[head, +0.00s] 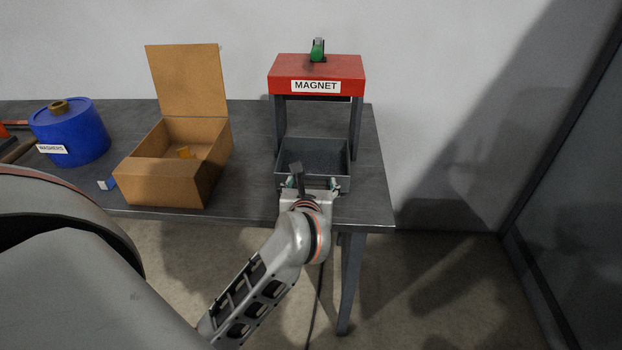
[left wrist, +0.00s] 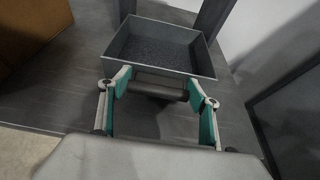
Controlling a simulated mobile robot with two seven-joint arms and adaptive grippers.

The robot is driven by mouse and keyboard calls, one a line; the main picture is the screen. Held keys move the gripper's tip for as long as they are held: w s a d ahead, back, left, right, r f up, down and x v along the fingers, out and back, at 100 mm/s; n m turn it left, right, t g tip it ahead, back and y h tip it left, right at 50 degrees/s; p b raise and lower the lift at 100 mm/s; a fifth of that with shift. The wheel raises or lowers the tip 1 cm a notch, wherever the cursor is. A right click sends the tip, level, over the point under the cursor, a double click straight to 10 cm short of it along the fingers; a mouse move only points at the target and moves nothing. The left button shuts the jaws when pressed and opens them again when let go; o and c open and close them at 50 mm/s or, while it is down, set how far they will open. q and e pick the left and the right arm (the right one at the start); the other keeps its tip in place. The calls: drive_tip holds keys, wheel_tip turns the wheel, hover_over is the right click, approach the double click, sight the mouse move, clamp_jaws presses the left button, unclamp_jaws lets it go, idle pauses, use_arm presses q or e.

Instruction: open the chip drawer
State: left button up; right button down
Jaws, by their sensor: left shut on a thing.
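The chip drawer (head: 341,181) is a grey open-topped tray with dark grainy chips inside. It stands out in front of the red MAGNET stand (head: 316,74), low between and forward of its grey legs. My left gripper (head: 311,187) is at the drawer's front, near the table's front edge. In the left wrist view, my left gripper (left wrist: 160,95) has its green-padded fingers shut on the drawer's dark bar handle (left wrist: 160,84), with the drawer (left wrist: 150,62) just beyond. My right gripper is not in view.
A small blue-and-white piece (head: 107,184) lies by the box. A green-handled part (head: 318,50) tops the stand. Floor is free at right.

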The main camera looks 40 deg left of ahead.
use_arm(q)
drive_tip(key=shift+s+d, duration=0.45)
drive_tip(key=shift+s, duration=0.25)
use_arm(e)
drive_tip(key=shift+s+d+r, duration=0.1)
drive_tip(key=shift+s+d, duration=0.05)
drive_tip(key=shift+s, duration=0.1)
use_arm(q)
drive_tip(key=o, duration=1.6)
drive_tip(key=v, duration=0.7)
drive_tip(key=shift+s+d, duration=0.1)
drive_tip(key=shift+s, duration=0.1)
